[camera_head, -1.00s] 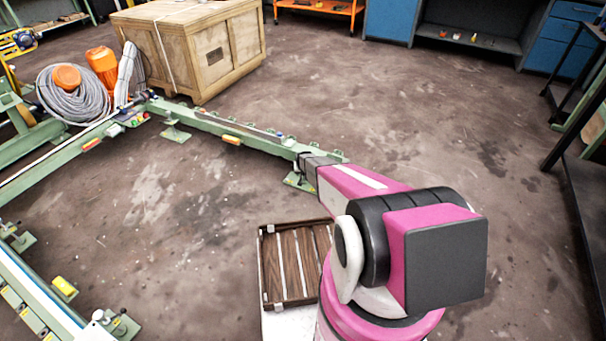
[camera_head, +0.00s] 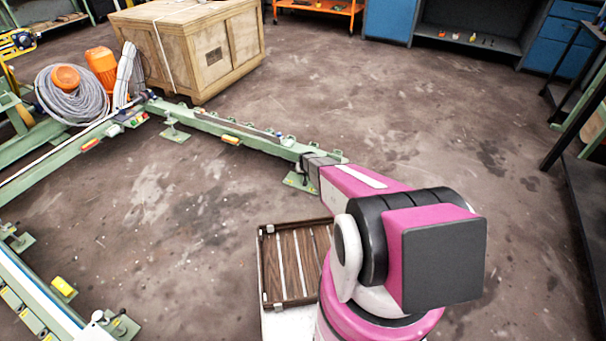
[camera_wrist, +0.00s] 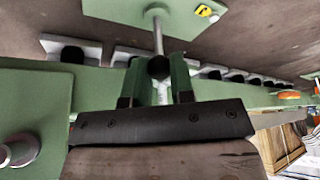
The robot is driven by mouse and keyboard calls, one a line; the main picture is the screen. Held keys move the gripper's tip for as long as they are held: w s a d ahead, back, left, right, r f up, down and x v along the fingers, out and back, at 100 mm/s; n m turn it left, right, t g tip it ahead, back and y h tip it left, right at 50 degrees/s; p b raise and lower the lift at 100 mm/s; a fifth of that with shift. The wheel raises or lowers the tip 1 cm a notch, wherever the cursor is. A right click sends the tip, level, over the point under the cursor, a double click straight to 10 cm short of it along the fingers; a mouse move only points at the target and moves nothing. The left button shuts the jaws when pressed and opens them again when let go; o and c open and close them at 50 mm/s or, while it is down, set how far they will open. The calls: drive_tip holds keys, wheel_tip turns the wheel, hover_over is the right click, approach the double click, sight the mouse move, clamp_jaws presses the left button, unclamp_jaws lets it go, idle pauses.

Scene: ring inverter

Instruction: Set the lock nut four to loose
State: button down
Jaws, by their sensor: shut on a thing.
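In the wrist view my gripper (camera_wrist: 157,90) has its two fingers closed in around a small dark round piece (camera_wrist: 158,68) at the end of a metal rod, which I take to be lock nut four. The rod runs to a green foot plate (camera_wrist: 120,12) with a yellow tag (camera_wrist: 206,11) too small to read. The nut's lower part is hidden between the fingers. In the head view my arm reaches the near end of the green rail (camera_head: 240,137), above its foot plate (camera_head: 299,182). The nut and fingertips cannot be made out there.
Several dark round pieces on light brackets line the rail (camera_wrist: 235,97) in the wrist view. A large metal knob (camera_wrist: 18,150) is at the left. A slatted wooden tray (camera_head: 265,270) sits close to my arm. A wooden crate (camera_head: 215,55) stands beyond the rail; the floor (camera_head: 400,100) right of it is clear.

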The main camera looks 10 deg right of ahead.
drive_tip(key=shift+d, duration=0.15)
drive_tip(key=c, duration=1)
unclamp_jaws()
drive_tip(key=v, duration=1)
drive_tip(key=shift+s+d+r, duration=0.1)
drive_tip(key=shift+s+r, duration=0.15)
drive_tip(key=shift+r, duration=0.1)
drive_tip(key=s+r+g, duration=0.1)
drive_tip(key=s+r, duration=0.9)
drive_tip(key=s, duration=0.1)
drive_tip(key=s+a+r+g, duration=0.1)
drive_tip(key=s+r+g, duration=0.1)
drive_tip(key=s+r, duration=0.8)
drive_tip(key=s+r+g, duration=0.1)
drive_tip(key=s+r, duration=1)
drive_tip(key=shift+s+a, duration=0.2)
drive_tip(key=shift+s, duration=0.1)
